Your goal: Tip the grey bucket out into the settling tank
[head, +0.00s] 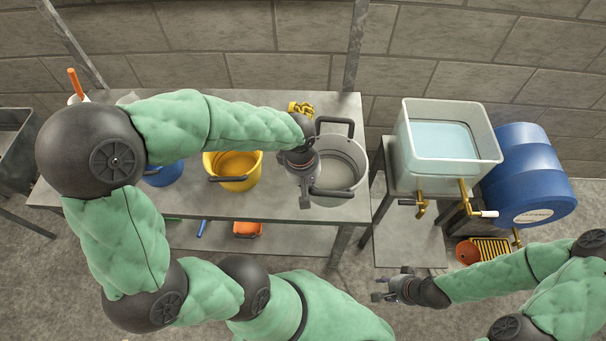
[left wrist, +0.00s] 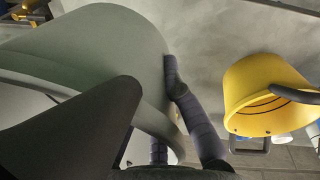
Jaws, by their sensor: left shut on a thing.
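The grey bucket (head: 341,160) stands on the metal bench, with one dark handle at its back and one at its front. In the left wrist view the bucket (left wrist: 95,50) fills the left side. My left gripper (head: 306,190) is shut on the bucket at its left rim. A finger lies along the outside of its wall; the other finger is mostly hidden. The settling tank (head: 404,150), a pale grey box with bluish liquid, stands to the right on its own stand, apart from the bucket. My right gripper (head: 385,287) is empty and looks open, low in front of the tank stand.
A yellow bucket (head: 233,170) and a blue bucket (head: 165,174) stand left on the bench (head: 270,208). Yellow gloves (head: 301,108) lie behind. A blue barrel (head: 528,175) is right of the tank. Brass taps (head: 422,205) stick out of the tank's front. A gap separates bench and stand.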

